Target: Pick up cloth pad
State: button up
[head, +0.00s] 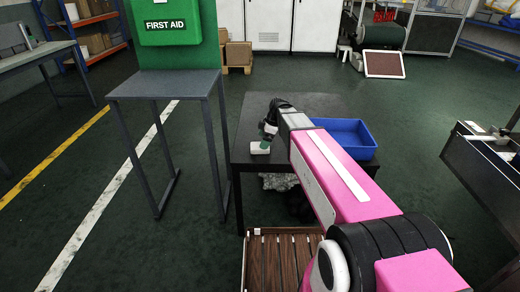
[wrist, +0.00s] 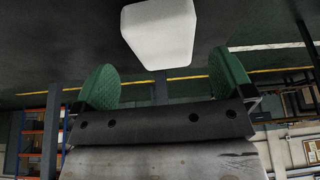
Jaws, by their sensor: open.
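The cloth pad is a small white block (head: 260,148) on the dark table (head: 300,103), close to its left edge. In the wrist view the white pad (wrist: 158,30) is at the top centre, just beyond the gap between the fingers. My gripper (head: 267,140) is over the left part of the table, right by the pad. The wrist view shows my gripper (wrist: 165,68) open, with one green finger on each side and nothing held. The pad lies roughly centred between them, with no visible contact. The arm hides part of the table.
A blue bin (head: 348,133) stands on the table to the right of my gripper. A grey stand (head: 165,84) with a green first aid box (head: 168,22) is at the left. A slatted wooden pallet (head: 268,265) lies in front.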

aim_at(255, 149)
jog(key=x, duration=0.4)
jog(key=shift+s+a+f, duration=0.1)
jog(key=shift+s+f, duration=0.05)
jog(key=shift+s, duration=0.05)
jog(key=shift+c, duration=0.3)
jog(key=c, duration=1)
